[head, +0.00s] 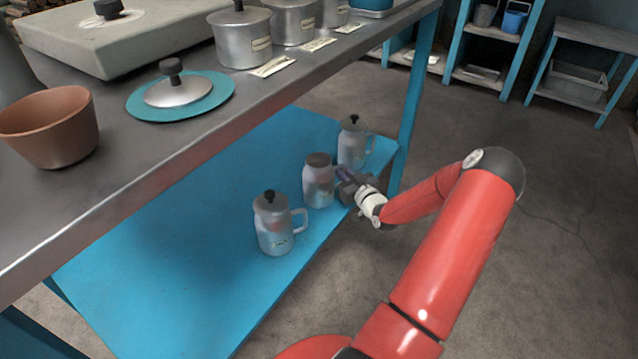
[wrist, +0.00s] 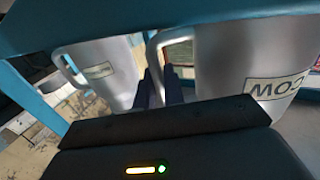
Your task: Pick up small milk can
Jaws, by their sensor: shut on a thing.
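Three grey milk cans stand in a row at the lower blue shelf's front edge in the head view. The middle can (head: 318,183) has a flat dark top; my gripper (head: 344,178) is at its right side, where its handle is hidden. In the wrist view my gripper (wrist: 158,88) is shut on the handle of the near right can (wrist: 250,60), apparently this middle can. The front can (head: 273,232) has a black knob and a handle on its right. The back can (head: 352,148) is close behind the gripper; it seems to be the left can (wrist: 98,70) in the wrist view.
The blue shelf (head: 170,235) is clear left of the cans. The grey tabletop (head: 150,145) overhangs it, bearing pots (head: 240,42), a lid on a teal disc (head: 180,95) and a brown bowl (head: 50,130). A blue table leg (head: 412,105) stands beside the back can. Floor is open to the right.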

